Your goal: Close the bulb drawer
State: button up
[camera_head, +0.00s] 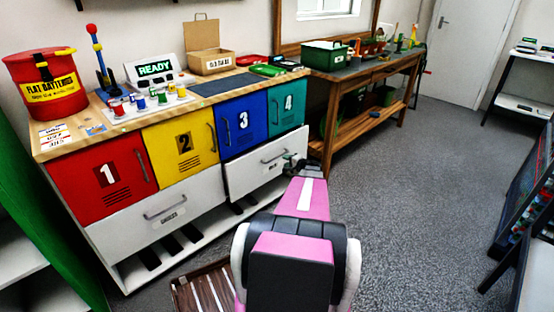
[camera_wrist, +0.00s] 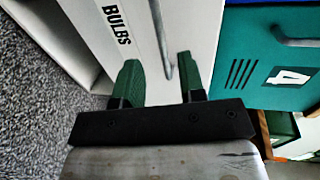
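The bulb drawer (camera_head: 248,173) is the white drawer under the blue and teal doors in the head view. Its front appears to stand out a little from the cabinet. The wrist view shows its white front with the label BULBS (camera_wrist: 115,22) and its grey bar handle (camera_wrist: 160,38). My gripper (camera_wrist: 158,72) has its two green fingers apart, with the lower end of the handle between them in the picture; I cannot tell whether they touch it. In the head view my gripper (camera_head: 291,163) is at the right end of the drawer front, partly hidden by my arm.
A second white drawer (camera_head: 150,222) sits left, under the red and yellow doors. The teal door (camera_wrist: 285,65) numbered 4 is beside the bulb drawer. A wooden workbench (camera_head: 350,75) stands at the right back. Grey floor (camera_head: 430,200) is clear to the right.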

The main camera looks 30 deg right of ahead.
jog(key=x, duration=0.8)
grip_shut()
